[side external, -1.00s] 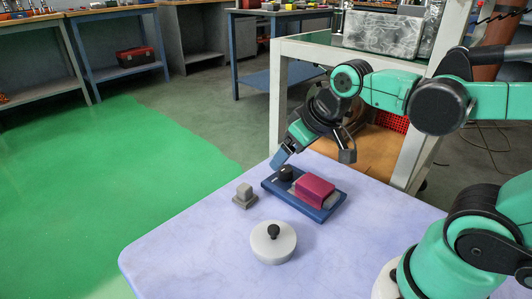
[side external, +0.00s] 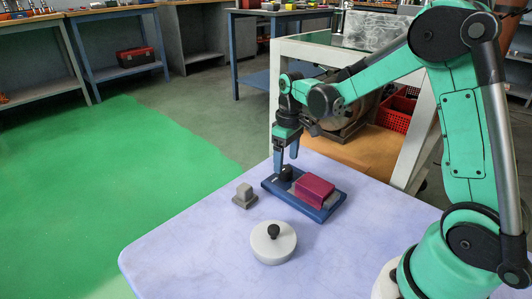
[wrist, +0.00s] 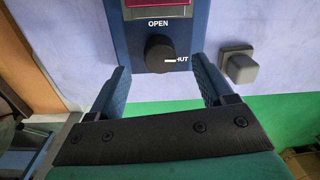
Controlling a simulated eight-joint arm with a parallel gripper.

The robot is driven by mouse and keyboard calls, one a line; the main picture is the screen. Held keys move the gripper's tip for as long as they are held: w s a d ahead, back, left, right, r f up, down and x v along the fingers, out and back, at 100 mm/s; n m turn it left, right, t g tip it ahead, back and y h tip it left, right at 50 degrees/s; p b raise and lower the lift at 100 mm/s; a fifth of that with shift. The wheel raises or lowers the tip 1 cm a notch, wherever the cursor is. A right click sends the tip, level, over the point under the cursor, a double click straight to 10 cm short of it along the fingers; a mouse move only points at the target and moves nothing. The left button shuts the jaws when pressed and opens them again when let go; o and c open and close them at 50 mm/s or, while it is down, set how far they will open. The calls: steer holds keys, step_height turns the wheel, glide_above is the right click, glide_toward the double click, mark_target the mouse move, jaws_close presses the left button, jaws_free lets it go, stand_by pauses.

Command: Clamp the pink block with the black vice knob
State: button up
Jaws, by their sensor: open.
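The pink block (side external: 315,188) lies on the blue vice base (side external: 330,212), with a little grey showing beside it. Only its edge shows at the top of the wrist view (wrist: 157,3). The black vice knob (side external: 286,173) stands at the far left end of the base. In the wrist view the knob (wrist: 159,50) has a white mark at its lower right, near lettering ending in "UT"; "OPEN" is printed above it. My gripper (side external: 287,162) points down at the knob, fingers open on either side of it. I cannot tell whether they touch it.
A grey stepped block (side external: 244,196) stands left of the vice. A round white lidded thing with a black knob (side external: 273,243) stands in front. The lilac tabletop (side external: 190,250) is clear at the front left. A white-framed cart (side external: 400,160) stands behind.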

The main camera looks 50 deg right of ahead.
steer(key=shift+f, duration=1.2)
steer(key=shift+c, duration=0.2)
jaws_close()
steer(key=m, duration=0.5)
steer(key=shift+o, duration=0.2)
jaws_free()
steer(key=shift+r, duration=0.1)
